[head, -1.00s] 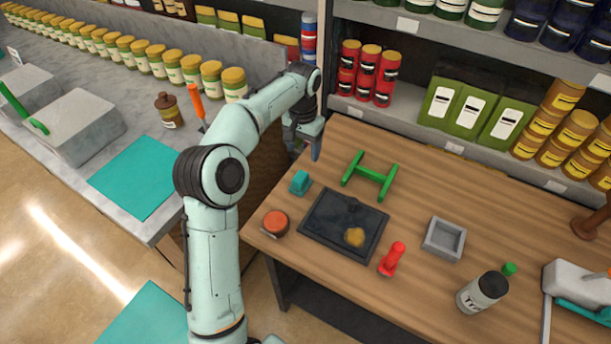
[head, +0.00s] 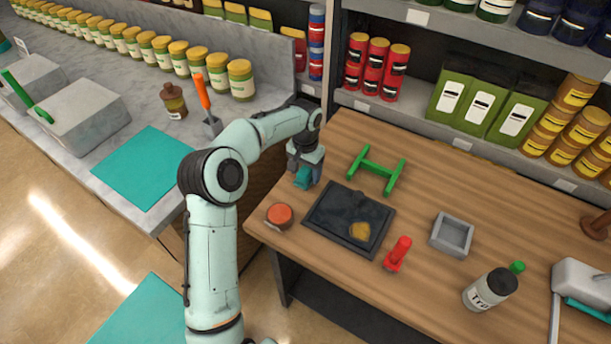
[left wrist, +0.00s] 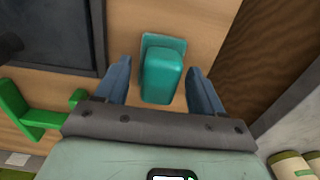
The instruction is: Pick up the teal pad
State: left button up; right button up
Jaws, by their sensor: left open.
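The teal pad (head: 304,176) is a small teal block with a raised handle-like part on a flat base. It lies on the wooden table near its left edge. In the left wrist view the teal pad (left wrist: 162,72) sits between the two blue-grey fingers. My left gripper (head: 306,180) is right over the pad, pointing down. In the left wrist view my left gripper (left wrist: 160,80) is open, with a finger on each side of the pad and gaps showing on both sides. The right gripper is not in view.
A black tray (head: 325,211) with a yellow lump lies right of the pad. A green H-shaped frame (head: 376,171) is behind it, an orange-topped round tin (head: 280,215) in front. A red-handled tool (head: 398,253) and a grey square dish (head: 452,234) stand further right.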

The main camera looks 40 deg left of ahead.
aim_at(307, 168)
pick_arm(q)
jog(key=c, duration=1.1)
jog(key=shift+o, duration=0.2)
jog(key=shift+r, duration=0.1)
notch_tip(307, 168, up, 20)
jog(key=p, duration=0.2)
jog(key=shift+p, duration=0.3)
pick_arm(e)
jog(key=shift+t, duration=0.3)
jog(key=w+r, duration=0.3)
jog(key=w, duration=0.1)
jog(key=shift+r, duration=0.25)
pick_arm(q)
jog(key=shift+o, duration=0.7)
jog(key=shift+d, duration=0.1)
